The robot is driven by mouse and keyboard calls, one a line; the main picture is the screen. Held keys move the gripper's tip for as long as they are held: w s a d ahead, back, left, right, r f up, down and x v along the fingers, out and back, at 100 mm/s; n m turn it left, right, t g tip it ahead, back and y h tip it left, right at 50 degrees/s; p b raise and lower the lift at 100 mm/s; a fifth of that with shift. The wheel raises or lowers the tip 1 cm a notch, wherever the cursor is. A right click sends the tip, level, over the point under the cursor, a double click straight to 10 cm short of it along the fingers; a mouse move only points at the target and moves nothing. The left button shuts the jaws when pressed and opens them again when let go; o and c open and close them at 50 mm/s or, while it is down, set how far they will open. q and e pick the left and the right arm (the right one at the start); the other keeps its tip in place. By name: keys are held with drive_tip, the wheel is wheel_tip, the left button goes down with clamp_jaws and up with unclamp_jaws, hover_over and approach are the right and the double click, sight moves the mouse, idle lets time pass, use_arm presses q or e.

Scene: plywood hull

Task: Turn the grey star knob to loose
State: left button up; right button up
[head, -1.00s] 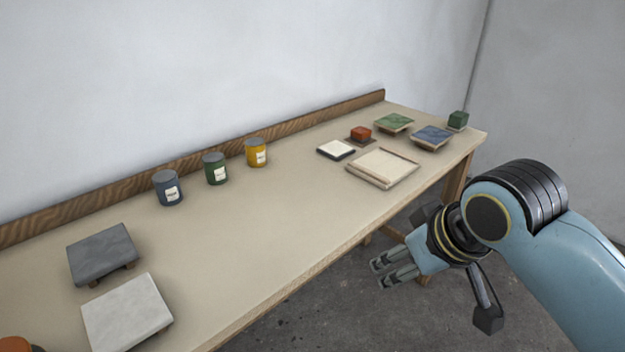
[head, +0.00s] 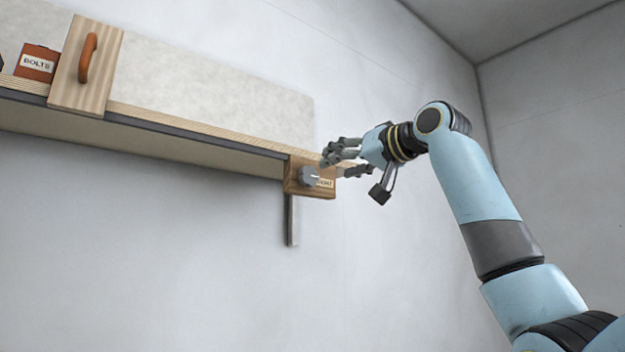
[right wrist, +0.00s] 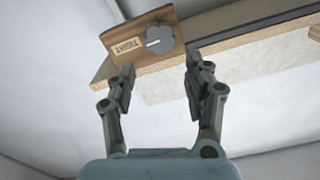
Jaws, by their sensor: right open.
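The grey star knob (head: 309,176) sits on a wooden end block (head: 296,188) at the right end of a wall shelf. In the right wrist view the knob (right wrist: 158,40) has a pale pointer line turned toward a label (right wrist: 127,47), which reads TIGHT upside down. My right gripper (head: 342,164) is open and empty just right of the knob, and one finger partly covers the block. In the right wrist view the fingers of my right gripper (right wrist: 160,78) are spread, with the knob beyond their tips and apart from them. My left gripper is not in view.
The shelf (head: 200,133) runs along the wall with a pale back panel (head: 220,90). A wooden panel with an orange handle (head: 87,58) and a red BOLTS box (head: 37,62) are at its left. A grey bracket (head: 292,220) hangs below the block. Space below the shelf is clear.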

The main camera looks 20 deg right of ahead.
sight(311, 175)
drive_tip(key=p+x, duration=0.3)
drive_tip(key=x, duration=0.6)
drive_tip(key=shift+w+a+f, duration=0.15)
drive_tip(key=shift+w+a, duration=0.05)
drive_tip(key=shift+w, duration=0.3)
drive_tip(key=shift+c, duration=0.2)
drive_tip(key=c, duration=0.7)
drive_tip(key=shift+c, duration=0.2)
